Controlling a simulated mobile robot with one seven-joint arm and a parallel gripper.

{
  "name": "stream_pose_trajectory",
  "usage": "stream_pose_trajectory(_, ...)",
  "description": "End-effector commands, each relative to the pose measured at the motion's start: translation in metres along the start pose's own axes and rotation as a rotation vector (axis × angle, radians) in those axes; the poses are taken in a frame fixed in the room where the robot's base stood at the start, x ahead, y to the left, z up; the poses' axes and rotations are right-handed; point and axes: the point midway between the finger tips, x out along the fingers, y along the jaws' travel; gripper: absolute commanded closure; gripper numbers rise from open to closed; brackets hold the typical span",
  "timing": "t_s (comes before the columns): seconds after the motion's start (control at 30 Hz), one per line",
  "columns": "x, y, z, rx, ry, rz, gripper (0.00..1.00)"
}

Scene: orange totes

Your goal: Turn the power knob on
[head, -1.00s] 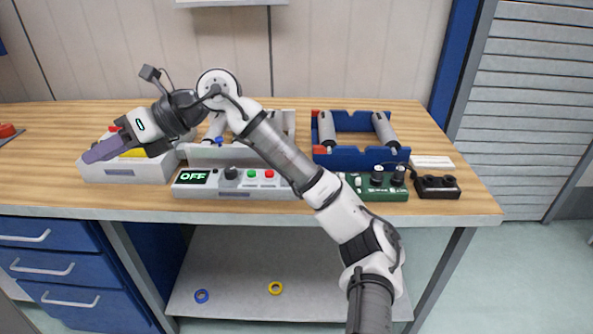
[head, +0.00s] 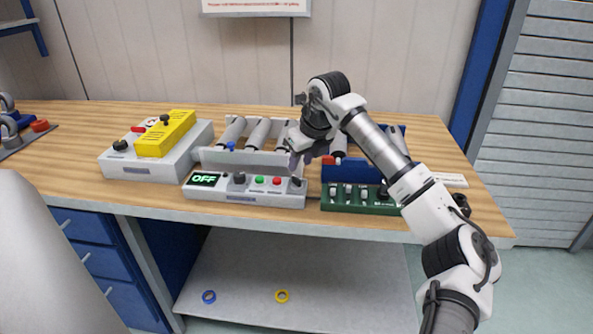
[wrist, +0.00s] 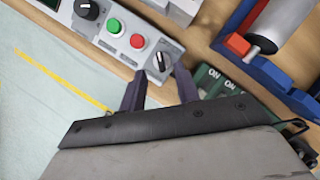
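A light grey control panel (head: 248,197) with a display (head: 203,180) reading OFF sits at the table's front edge. It carries a black knob (head: 239,178), a green button (head: 260,180), a red button (head: 277,181) and a second dark knob (head: 297,182) at its right end. No readable label shows which is the power knob. My gripper (head: 296,162) is above the panel's right end. In the wrist view its two dark purple fingers (wrist: 160,72) are spread, with the right-end knob (wrist: 161,62) in line with the gap between the tips. Whether they touch it I cannot tell.
A green switch box (head: 345,206) and a blue frame with rollers (head: 349,171) stand right of the panel. A roller rack (head: 245,160) is behind it. A grey box with a yellow cover (head: 166,134) is at left. The table's front edge is close.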

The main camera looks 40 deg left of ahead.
Motion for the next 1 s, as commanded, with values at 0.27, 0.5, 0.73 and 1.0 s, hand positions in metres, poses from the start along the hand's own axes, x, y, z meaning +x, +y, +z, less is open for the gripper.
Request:
stream_pose_trajectory(0.27, 0.045, 0.001, 0.001, 0.000, 0.000, 0.003, 0.68)
stream_pose_trajectory(0.5, 0.059, 0.001, 0.001, -0.002, -0.002, 0.002, 0.68)
stream_pose_trajectory(0.73, 0.059, 0.001, 0.001, -0.002, -0.002, 0.001, 0.70)
stream_pose_trajectory(1.0, 0.059, 0.001, 0.001, -0.002, -0.002, 0.001, 1.00)
